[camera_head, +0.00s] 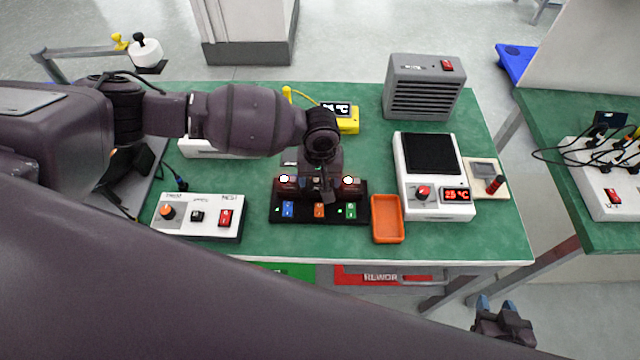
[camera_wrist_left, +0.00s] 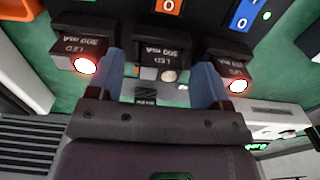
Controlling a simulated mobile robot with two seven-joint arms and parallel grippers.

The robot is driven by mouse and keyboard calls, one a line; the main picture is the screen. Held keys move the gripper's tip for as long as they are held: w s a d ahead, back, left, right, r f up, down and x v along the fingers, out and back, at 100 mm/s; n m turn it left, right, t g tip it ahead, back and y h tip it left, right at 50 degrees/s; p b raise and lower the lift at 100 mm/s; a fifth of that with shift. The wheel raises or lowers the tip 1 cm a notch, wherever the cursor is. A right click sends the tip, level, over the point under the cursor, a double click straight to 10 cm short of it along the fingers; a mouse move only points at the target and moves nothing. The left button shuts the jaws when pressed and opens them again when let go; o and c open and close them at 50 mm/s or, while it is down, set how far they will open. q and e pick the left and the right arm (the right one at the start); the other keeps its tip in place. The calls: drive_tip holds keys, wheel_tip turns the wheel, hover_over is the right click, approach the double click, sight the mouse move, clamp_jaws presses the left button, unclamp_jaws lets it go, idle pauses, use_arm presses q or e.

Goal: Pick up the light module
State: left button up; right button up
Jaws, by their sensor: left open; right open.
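Three black modules labelled LED sit in a row on a black rack (camera_head: 262,216). In the left wrist view the left one (camera_wrist_left: 78,50) and right one (camera_wrist_left: 228,65) show bright lit lamps with red rims. The middle module (camera_wrist_left: 163,50) has a dull, unlit lamp. My left gripper (camera_head: 325,190) is over the rack, its blue fingers (camera_wrist_left: 160,85) open on either side of the middle module; I cannot tell if they touch it. In the head view my gripper mostly hides that module. My right gripper (camera_head: 497,306) is open and empty, off the table's front edge.
An orange tray (camera_head: 388,238) lies right of the rack. A switch box (camera_head: 198,216) stands left, a heater plate unit (camera_head: 433,205) right. A grey vented box (camera_head: 425,88) and yellow meter (camera_head: 348,124) are behind. Red and green bins are below the front edge.

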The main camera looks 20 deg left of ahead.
use_arm(q)
drive_tip(key=c, duration=1)
drive_tip(key=shift+r, duration=0.1)
